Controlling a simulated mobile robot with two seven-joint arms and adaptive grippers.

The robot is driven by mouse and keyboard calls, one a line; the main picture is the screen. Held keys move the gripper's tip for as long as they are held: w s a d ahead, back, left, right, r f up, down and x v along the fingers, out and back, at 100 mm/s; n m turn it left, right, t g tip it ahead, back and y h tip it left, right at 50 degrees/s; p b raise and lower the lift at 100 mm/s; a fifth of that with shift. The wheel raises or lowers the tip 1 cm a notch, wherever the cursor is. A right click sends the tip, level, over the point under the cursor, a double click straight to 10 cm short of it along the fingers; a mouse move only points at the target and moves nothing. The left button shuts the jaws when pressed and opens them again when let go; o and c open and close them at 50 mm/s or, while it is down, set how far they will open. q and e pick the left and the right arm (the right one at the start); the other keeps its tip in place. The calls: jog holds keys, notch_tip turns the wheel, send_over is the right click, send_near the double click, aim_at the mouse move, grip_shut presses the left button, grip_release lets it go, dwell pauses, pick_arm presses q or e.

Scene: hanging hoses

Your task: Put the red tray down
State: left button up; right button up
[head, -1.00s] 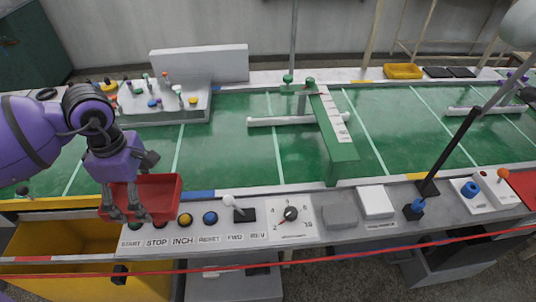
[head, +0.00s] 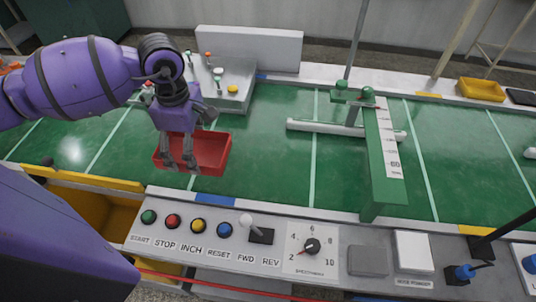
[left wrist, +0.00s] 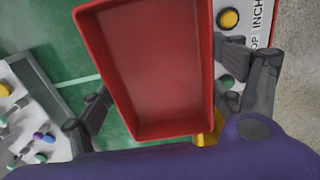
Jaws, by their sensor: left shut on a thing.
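The red tray (head: 212,152) is an empty, shallow rectangular box. In the head view it is over the green belt surface (head: 262,150), behind the button panel. I cannot tell whether its underside touches the green. My left gripper (head: 178,164) is shut on the tray's near left side, with its fingers pointing down. In the left wrist view the tray (left wrist: 150,65) fills the middle, with finger parts on both sides of it. My right gripper is not in view.
The control panel (head: 144,237) with buttons and a lever runs along the front. A green gantry bar (head: 380,150) crosses the belt to the right. A grey block with small knobs (head: 233,98) stands behind the tray. Green between tray and gantry is mostly clear.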

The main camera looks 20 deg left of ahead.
pick_arm(q)
jog(key=w+d+f, duration=0.1)
jog(key=w, duration=0.1)
jog(key=w+d+f, duration=0.1)
jog(key=w+d, duration=0.1)
jog(key=w+d+f, duration=0.1)
jog(key=w+d, duration=0.1)
jog(key=shift+w+d+f, duration=0.2)
jog(key=shift+w, duration=0.05)
send_over(247, 165)
jog(key=f, duration=0.5)
jog(key=shift+s+a+f+p, duration=0.1)
jog(key=shift+s+a+p, duration=0.2)
jog(key=shift+s, duration=0.05)
jog(key=shift+w+d+f, duration=0.2)
jog(key=shift+f, duration=0.2)
jog(key=shift+w+d+f, duration=0.2)
jog(key=shift+f, duration=0.15)
notch_tip(247, 165, down, 3)
jog(key=shift+a+r, duration=0.1)
jog(key=shift+r, duration=0.05)
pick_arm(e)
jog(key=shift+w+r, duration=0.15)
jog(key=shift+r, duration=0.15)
pick_arm(q)
jog(key=o, duration=0.8)
jog(key=shift+f, duration=0.2)
jog(key=shift+o, duration=1.4)
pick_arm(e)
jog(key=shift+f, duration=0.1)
